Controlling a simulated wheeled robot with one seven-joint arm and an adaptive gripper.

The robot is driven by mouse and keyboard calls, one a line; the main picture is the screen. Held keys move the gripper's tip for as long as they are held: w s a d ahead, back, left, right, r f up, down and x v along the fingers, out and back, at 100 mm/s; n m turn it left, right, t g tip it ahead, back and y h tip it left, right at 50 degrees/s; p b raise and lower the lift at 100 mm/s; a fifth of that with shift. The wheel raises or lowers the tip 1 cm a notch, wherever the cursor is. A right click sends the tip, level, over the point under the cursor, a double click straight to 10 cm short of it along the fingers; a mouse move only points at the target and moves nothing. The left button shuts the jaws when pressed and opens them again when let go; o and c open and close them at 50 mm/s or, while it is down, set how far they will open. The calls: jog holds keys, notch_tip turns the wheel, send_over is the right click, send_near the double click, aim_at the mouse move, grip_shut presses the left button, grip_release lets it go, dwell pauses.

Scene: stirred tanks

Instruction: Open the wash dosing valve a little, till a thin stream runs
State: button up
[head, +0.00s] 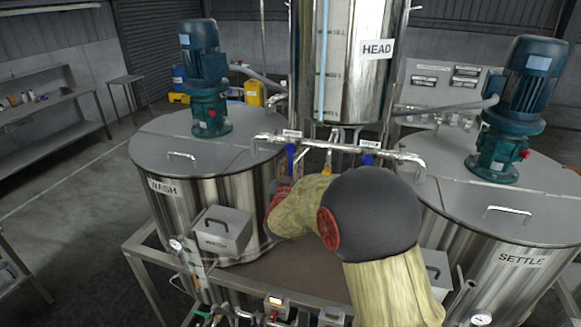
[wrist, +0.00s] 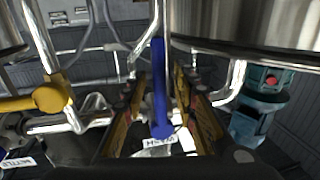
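The wash dosing valve's blue lever (head: 291,156) hangs down from the horizontal pipe on the left, below a small label. In the wrist view the blue lever (wrist: 160,90) stands between my fingers, with the upside-down WASH label (wrist: 160,143) by its near end. My gripper (wrist: 163,95) is open around the lever, with a gap on both sides. In the head view the gripper is mostly hidden by my arm. The WASH tank (head: 185,205) stands at left under the pipe's left outlet (head: 256,146). I see no stream at that outlet.
A second blue lever (head: 368,158) hangs to the right on the same pipe, close to my arm. The steel HEAD vessel (head: 355,80) is above. A yellow valve handle (wrist: 48,97) is left in the wrist view. The SETTLE tank (head: 515,235) stands at right.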

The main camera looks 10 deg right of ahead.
jog(key=c, duration=0.3)
jog(key=c, duration=0.4)
grip_shut()
